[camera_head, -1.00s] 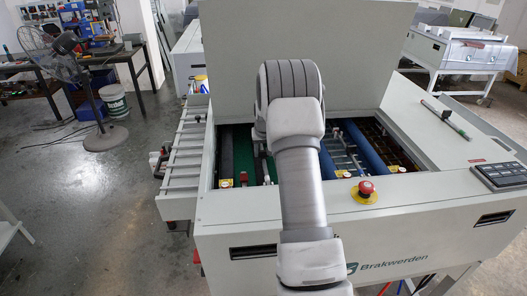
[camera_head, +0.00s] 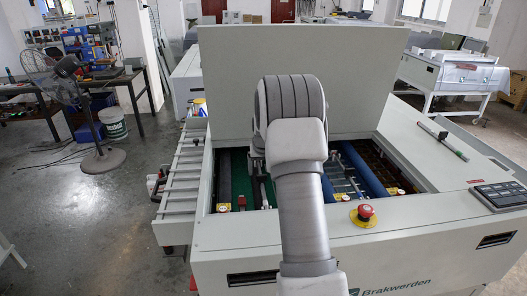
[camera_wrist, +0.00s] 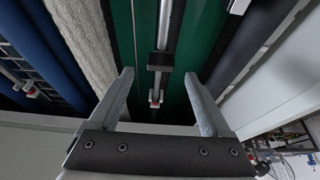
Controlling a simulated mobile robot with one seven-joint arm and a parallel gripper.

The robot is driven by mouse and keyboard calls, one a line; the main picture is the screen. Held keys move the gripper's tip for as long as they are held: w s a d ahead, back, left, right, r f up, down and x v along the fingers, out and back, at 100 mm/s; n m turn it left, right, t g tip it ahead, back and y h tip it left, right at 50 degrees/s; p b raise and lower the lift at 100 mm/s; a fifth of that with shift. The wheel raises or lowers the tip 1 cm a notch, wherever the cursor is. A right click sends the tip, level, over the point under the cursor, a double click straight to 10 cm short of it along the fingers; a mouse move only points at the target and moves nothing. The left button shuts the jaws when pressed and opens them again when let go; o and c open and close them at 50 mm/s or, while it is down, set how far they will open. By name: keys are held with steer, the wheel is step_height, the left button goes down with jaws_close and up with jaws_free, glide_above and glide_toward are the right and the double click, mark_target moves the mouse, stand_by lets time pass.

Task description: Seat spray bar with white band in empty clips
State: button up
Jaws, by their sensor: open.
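A thin bar (camera_head: 442,136) lies on the right deck of the open machine, with a dark piece near its middle; I cannot make out a white band on it. In the wrist view a grey metal bar (camera_wrist: 165,25) runs over a green surface, with a black clip-like block (camera_wrist: 161,60) on it and a small white and red tip below. My gripper (camera_wrist: 159,75) is open, its two fingers apart on either side of this block in the picture. Nothing is between them that I can see as held. In the head view my arm hides the gripper.
The open machine well holds blue rollers (camera_head: 362,170) and a green strip (camera_head: 239,165). The raised lid (camera_head: 225,80) stands behind. A red stop button (camera_head: 365,212) sits on the front rim. A pale roller (camera_wrist: 85,40) lies left of the green surface.

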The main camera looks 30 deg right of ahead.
steer(key=b+v, duration=0.1)
steer(key=v, duration=1.2)
steer(key=shift+r, duration=0.3)
steer(key=shift+s, duration=0.15)
steer(key=shift+a, duration=0.1)
